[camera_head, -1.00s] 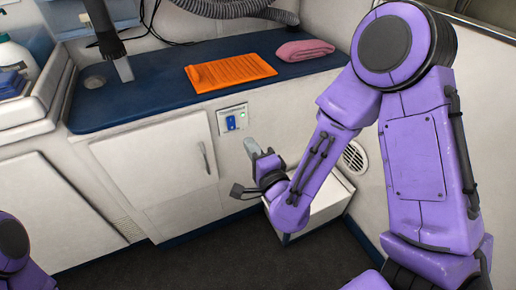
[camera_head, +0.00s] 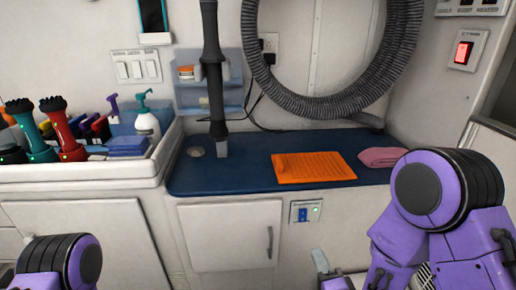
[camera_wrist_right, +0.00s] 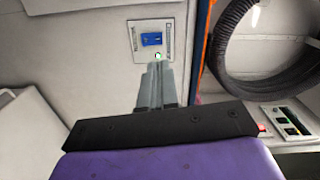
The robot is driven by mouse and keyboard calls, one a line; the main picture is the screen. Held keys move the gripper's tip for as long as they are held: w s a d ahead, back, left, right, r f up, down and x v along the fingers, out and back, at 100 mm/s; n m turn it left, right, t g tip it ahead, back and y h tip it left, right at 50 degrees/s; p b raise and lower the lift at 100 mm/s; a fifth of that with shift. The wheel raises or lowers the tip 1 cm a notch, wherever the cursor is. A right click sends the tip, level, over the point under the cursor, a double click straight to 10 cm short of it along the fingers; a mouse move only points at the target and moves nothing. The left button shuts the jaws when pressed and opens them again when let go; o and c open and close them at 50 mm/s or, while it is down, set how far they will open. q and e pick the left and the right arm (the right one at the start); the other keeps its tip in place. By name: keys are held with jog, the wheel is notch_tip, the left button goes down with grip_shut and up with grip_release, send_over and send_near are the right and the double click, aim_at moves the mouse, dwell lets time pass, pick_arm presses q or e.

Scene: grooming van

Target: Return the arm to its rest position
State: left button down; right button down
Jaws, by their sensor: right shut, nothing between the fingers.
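My right arm, purple with black joints, stands at the right of the head view, with its lower part cut off by the bottom edge. The tip of my right gripper (camera_head: 320,262) shows low in the head view, below the blue switch panel (camera_head: 304,212). In the right wrist view the two grey fingers (camera_wrist_right: 157,86) are together with nothing between them. They point toward the same panel (camera_wrist_right: 151,40), which has a lit green lamp; the gap to it cannot be told. Of my left arm only a purple and black joint shows at bottom left; its gripper is out of view.
A blue counter (camera_head: 240,178) carries an orange ribbed mat (camera_head: 314,167) and a folded pink towel (camera_head: 384,157). A tray (camera_head: 80,171) with clippers and bottles is at left. A grey hose (camera_head: 262,75) hangs on the wall. A red lit switch (camera_head: 464,51) is at upper right.

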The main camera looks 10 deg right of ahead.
jog(key=s+d+f+n+g+h, duration=0.1)
jog(key=s+d+f+n+g, duration=0.2)
jog(key=f, duration=0.5)
jog(key=s+d+f+n+g, duration=0.2)
jog(key=s+f+n+g, duration=0.25)
jog(key=f, duration=0.25)
jog(key=s+d+f+n+g+h, duration=0.1)
jog(key=s+d+f+g, duration=0.2)
jog(key=s+f, duration=0.3)
jog(key=s+d+f+n+g+h, duration=0.1)
jog(key=s+d+f+g, duration=0.25)
jog(key=s, duration=0.55)
notch_tip(320, 180, up, 14)
jog(key=s+a+p, duration=0.1)
jog(key=p, duration=1.5)
jog(key=shift+r, duration=0.15)
